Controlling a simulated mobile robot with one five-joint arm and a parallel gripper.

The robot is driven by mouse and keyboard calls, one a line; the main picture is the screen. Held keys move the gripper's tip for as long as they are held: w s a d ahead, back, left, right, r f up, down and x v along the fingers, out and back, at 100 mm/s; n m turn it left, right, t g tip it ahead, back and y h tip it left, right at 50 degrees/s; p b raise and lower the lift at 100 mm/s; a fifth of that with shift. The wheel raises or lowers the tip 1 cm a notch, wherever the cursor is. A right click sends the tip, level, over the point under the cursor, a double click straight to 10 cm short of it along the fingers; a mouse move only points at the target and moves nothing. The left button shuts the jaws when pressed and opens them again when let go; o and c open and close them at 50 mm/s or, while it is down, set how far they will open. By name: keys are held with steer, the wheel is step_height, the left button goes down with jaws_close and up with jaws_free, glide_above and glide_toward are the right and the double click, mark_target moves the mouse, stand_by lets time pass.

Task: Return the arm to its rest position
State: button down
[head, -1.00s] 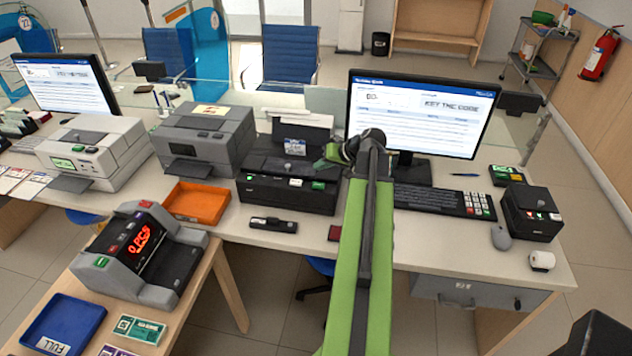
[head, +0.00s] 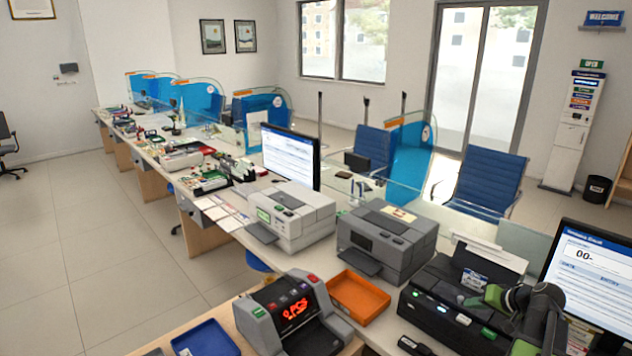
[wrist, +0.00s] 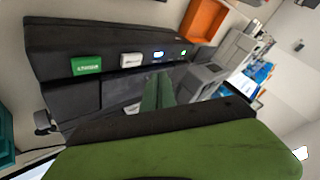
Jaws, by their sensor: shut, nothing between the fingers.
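My gripper (head: 481,299) shows at the lower right of the head view, its green fingers over the black counter printer. In the wrist view my gripper (wrist: 158,92) shows as green fingers together, with nothing held. My green and dark arm stands at the right of the head view, partly cut off by the lower edge. The black printer (head: 443,313) is close beneath the gripper. It fills the upper left of the wrist view (wrist: 110,45), with a green button and lit indicators. Whether the gripper touches it I cannot tell.
An orange tray (head: 361,293) sits left of the printer. A grey printer (head: 385,240), a white printer (head: 290,218) and a banknote counter (head: 290,318) stand further left. A monitor (head: 590,275) is close on the right. Open floor (head: 70,240) lies at the far left.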

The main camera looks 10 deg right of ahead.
steer(key=w+a+n+g+y, duration=0.1)
steer(key=w+a, duration=0.3)
steer(key=a, duration=0.3)
steer(key=w+a+n+y, duration=0.15)
steer(key=w+a, duration=0.25)
steer(key=a, duration=0.4)
steer(key=w+a+f+n+g, duration=0.1)
steer(key=a+f+n+g, duration=0.1)
steer(key=a, duration=0.8)
steer(key=a+f+n+g, duration=0.1)
steer(key=a+n, duration=0.1)
steer(key=a, duration=0.9)
steer(key=s+a+f+n+g+h, duration=0.25)
steer(key=s+a, duration=0.35)
steer(key=a, duration=0.5)
steer(key=s+d+f+m+g+h, duration=0.1)
steer(key=s+d+m+g+h, duration=0.1)
steer(key=s+d, duration=0.2)
steer(key=shift+s+d+f+m, duration=0.25)
steer(key=shift+s+f+m, duration=0.05)
steer(key=shift+f+m, duration=0.1)
steer(key=shift+g, duration=0.25)
